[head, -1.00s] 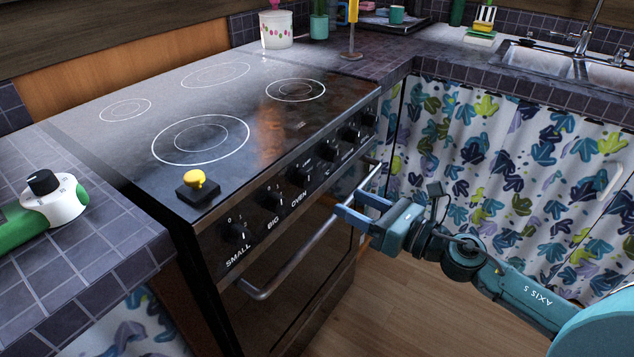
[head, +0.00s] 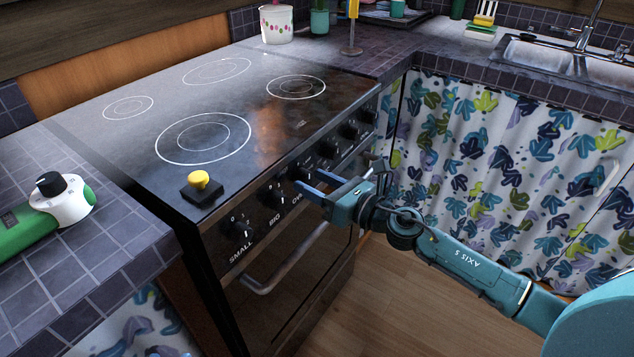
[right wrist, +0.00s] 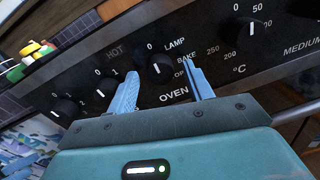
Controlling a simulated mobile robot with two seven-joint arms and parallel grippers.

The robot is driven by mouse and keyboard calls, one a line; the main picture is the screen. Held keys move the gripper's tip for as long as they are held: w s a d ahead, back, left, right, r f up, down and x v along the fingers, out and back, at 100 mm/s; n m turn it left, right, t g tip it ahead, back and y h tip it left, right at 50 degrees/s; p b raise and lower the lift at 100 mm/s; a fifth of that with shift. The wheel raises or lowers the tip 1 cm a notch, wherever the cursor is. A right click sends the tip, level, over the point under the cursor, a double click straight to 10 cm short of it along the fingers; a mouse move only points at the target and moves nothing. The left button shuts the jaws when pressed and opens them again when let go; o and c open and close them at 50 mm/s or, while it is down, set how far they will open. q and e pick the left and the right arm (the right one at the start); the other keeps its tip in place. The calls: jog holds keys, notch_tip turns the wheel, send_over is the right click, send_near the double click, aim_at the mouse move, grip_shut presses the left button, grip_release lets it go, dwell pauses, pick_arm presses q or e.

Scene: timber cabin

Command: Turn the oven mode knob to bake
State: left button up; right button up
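The oven mode knob (right wrist: 160,66) is black with a white line. It sits above the OVEN label, with 0, LAMP and BAKE marked around it. I cannot tell for sure which mark its line points at. In the right wrist view my right gripper (right wrist: 161,88) is open, with one blue finger on each side of the knob's lower part. Contact with the knob does not show. In the head view my right gripper (head: 311,182) is at the stove front (head: 260,210) and partly hides the oven labels. My left gripper is not in view.
The oven handle bar (head: 290,262) runs below the knobs. Neighbouring knobs stand close on both sides, including the big-burner knob (right wrist: 106,86) and the temperature knob (right wrist: 253,26). A yellow button on a black block (head: 200,186) sits on the cooktop's near corner.

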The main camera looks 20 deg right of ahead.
jog(key=c, duration=0.9)
